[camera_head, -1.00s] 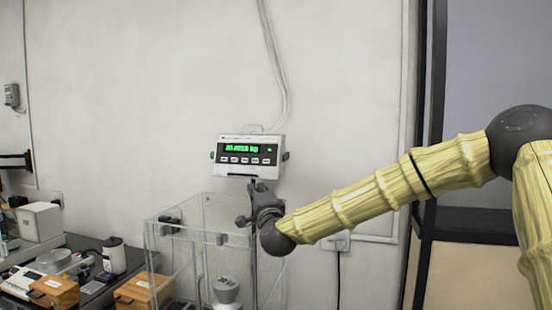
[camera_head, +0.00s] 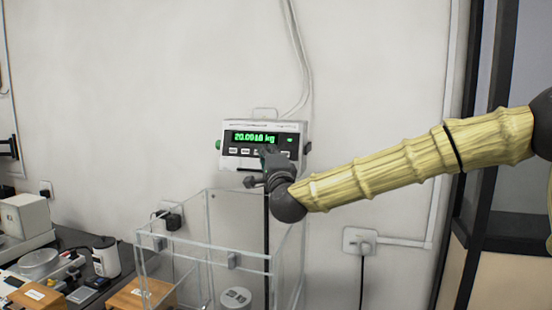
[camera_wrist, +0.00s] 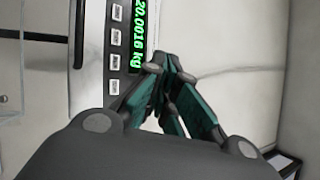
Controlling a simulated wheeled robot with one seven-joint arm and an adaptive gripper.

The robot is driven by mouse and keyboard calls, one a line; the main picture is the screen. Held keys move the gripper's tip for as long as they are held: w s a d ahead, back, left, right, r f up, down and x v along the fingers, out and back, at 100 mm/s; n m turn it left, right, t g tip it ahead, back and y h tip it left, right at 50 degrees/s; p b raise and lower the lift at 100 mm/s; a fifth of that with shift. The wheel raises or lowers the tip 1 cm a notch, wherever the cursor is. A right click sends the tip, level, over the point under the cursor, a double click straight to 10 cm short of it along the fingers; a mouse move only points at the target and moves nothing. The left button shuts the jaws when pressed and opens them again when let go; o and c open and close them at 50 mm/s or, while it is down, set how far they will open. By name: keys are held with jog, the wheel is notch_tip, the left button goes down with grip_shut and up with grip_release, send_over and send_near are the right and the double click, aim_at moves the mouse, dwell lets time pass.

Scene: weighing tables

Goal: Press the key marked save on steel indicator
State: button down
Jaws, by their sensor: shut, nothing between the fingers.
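The steel indicator (camera_head: 232,127) is mounted on a post against the wall, with a lit green display and a row of small keys below it. My gripper (camera_head: 268,153) is shut and empty, in front of the indicator's lower right part, hiding some right-hand keys. In the wrist view the indicator (camera_wrist: 91,48) appears turned on its side, with several pale keys (camera_wrist: 114,62) beside the display. The shut fingertips (camera_wrist: 170,62) show just past the display's lower end. The key labels are too small to read, so I cannot tell which is save. Contact is not clear.
A clear-walled box (camera_head: 203,246) stands below the indicator. At the left, a bench holds wooden boxes (camera_head: 37,296), a white container (camera_head: 105,257) and other equipment. A wall socket (camera_head: 360,241) with a cable is at the right.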

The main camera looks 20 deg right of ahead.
jog(key=w+d+f, duration=0.2)
jog(key=w+d, duration=0.3)
jog(key=w, duration=0.2)
jog(key=shift+w+d+f, duration=0.2)
jog(key=shift+d+f, duration=0.15)
jog(key=shift+d, duration=0.05)
dwell(0.8)
jog(key=shift+w+d+f+b, duration=0.2)
jog(key=shift+b, duration=0.2)
dwell(0.4)
